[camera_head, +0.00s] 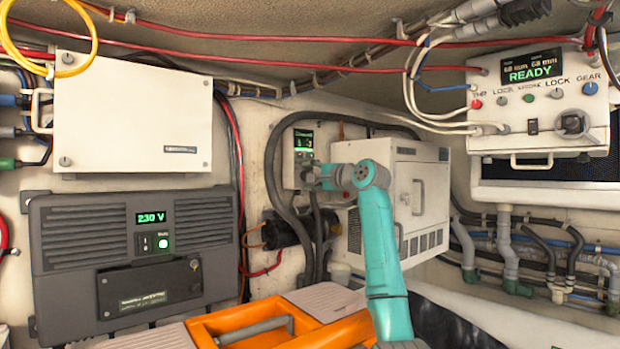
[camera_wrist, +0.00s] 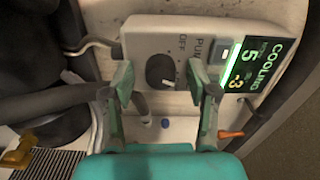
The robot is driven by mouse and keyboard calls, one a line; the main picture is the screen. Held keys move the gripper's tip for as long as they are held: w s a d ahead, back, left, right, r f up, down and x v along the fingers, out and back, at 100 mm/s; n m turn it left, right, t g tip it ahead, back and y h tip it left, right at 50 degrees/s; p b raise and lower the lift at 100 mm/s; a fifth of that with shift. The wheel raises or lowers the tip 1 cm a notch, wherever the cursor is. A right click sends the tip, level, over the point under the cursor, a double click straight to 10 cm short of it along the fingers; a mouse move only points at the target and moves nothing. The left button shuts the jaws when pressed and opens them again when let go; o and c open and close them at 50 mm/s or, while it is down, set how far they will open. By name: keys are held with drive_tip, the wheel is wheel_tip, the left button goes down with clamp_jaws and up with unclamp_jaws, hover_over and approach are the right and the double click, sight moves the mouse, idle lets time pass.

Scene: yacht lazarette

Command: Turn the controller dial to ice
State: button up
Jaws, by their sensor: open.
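The controller (camera_wrist: 140,38) is a light grey wall box, and its display (camera_wrist: 257,66) reads COOLING with 5 and -3. Its dial (camera_wrist: 160,71) is a round dark knob with a pale mark near its lower edge. Printed labels beside it include OFF; the others are partly covered, and I cannot make out the ice label. My gripper (camera_wrist: 160,82) is open, one teal fingertip on each side of the dial; I cannot tell whether either touches it. In the head view the controller (camera_head: 303,138) sits left of the white cabinet, with my gripper (camera_head: 312,178) at its lower part, hiding the dial.
A white cabinet (camera_head: 420,190) stands close right of the controller. Thick black hoses (camera_head: 275,180) run beside and below it. A grey inverter unit (camera_head: 140,260) is at left, an orange case (camera_head: 290,325) in front, and a READY panel (camera_head: 540,110) at right.

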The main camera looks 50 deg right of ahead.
drive_tip(key=v, duration=1.2)
idle(0.4)
